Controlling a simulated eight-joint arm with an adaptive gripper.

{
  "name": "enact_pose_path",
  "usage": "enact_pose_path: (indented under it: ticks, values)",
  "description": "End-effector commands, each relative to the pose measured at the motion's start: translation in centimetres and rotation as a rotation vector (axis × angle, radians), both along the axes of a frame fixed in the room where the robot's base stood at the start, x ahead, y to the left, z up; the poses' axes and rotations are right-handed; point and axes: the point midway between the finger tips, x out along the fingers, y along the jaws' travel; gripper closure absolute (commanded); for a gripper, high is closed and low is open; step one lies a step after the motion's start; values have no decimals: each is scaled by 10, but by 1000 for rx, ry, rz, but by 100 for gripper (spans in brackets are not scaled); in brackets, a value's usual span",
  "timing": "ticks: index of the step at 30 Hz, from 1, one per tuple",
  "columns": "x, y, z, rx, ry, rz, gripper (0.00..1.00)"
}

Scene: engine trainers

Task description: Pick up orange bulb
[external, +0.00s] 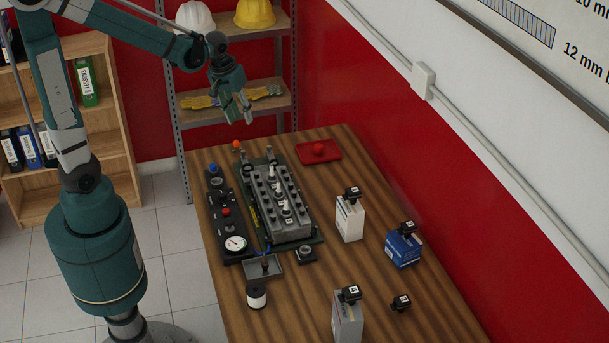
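A small orange bulb (236,145) stands at the far left part of the wooden table, near the far end of the engine block. My gripper (239,119) hangs above the far end of the table, pointing down and higher than the bulb. Its fingers look spread apart, with nothing visible between them. The bulb is in plain view below the gripper and apart from it.
The engine block (280,208) and a black control panel (220,226) stand near the bulb. A red tray (334,157) with a red round object lies to the right. Shelves (226,116) rise behind.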

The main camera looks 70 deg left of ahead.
Motion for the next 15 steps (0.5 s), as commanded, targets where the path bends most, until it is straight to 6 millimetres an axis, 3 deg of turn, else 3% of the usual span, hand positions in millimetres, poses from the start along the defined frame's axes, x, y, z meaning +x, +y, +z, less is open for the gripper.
enact_pose_path:
  ticks: [15]
  values:
    - [15,86,-67,-68,94,235,68]
